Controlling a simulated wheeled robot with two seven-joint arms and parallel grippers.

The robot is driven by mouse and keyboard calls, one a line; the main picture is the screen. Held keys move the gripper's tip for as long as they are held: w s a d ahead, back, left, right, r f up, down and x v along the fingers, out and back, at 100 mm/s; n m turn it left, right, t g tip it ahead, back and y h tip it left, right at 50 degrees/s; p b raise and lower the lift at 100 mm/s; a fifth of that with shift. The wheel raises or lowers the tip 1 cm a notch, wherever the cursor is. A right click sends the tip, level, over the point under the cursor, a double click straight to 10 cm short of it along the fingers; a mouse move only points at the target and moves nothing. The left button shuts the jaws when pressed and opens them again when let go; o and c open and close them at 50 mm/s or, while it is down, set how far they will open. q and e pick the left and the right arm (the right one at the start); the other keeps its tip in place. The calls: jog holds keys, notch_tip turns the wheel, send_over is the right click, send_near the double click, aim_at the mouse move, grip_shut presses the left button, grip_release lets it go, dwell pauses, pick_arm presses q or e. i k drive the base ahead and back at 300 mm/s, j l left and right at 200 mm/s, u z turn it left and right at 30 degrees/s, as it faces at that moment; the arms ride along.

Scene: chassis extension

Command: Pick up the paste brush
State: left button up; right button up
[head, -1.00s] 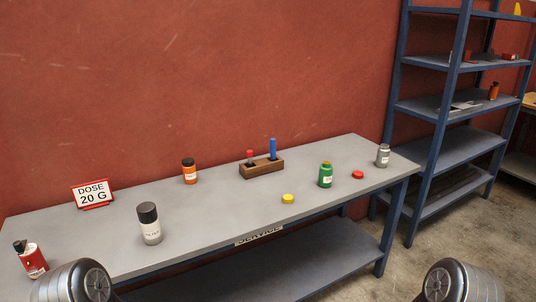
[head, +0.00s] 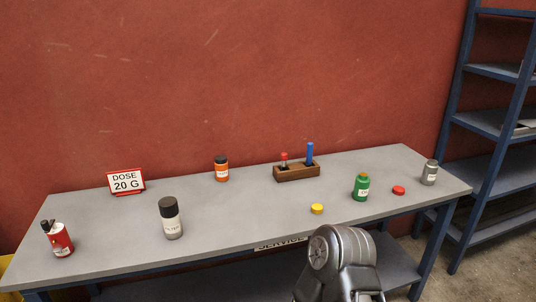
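A wooden holder (head: 297,173) stands at the back of the grey bench, right of centre. Two handled tools stand upright in it: a short red-topped one (head: 284,158) on the left and a taller blue one (head: 309,153) on the right. Their lower ends are hidden in the holder. No brush bristles show, so I cannot tell which one is the paste brush. Neither gripper shows in the head view. Only a dark link of one of my arms shows at the bottom, right of centre, in front of the bench and apart from the holder.
On the bench (head: 260,205) stand a red can (head: 62,241), a dose sign (head: 126,182), a black-capped jar (head: 171,222), an orange jar (head: 221,171), a green bottle (head: 361,187) and a grey jar (head: 430,174). Yellow (head: 317,209) and red (head: 398,190) lids lie flat. Shelving (head: 490,125) stands right.

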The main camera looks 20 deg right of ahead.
aim_at(310, 145)
jog(key=l+u, duration=0.15)
jog(key=l, duration=0.35)
jog(key=l+u, duration=0.15)
jog(key=l, duration=0.3)
jog(key=k+l+u, duration=0.15)
jog(key=l, duration=0.35)
jog(key=l+u, duration=0.15)
jog(key=l, duration=0.35)
jog(key=k+l+u, duration=0.15)
jog(key=l, duration=0.3)
jog(key=k+l, duration=0.1)
jog(key=l, duration=0.25)
jog(key=k+l, duration=0.1)
jog(key=l, duration=0.3)
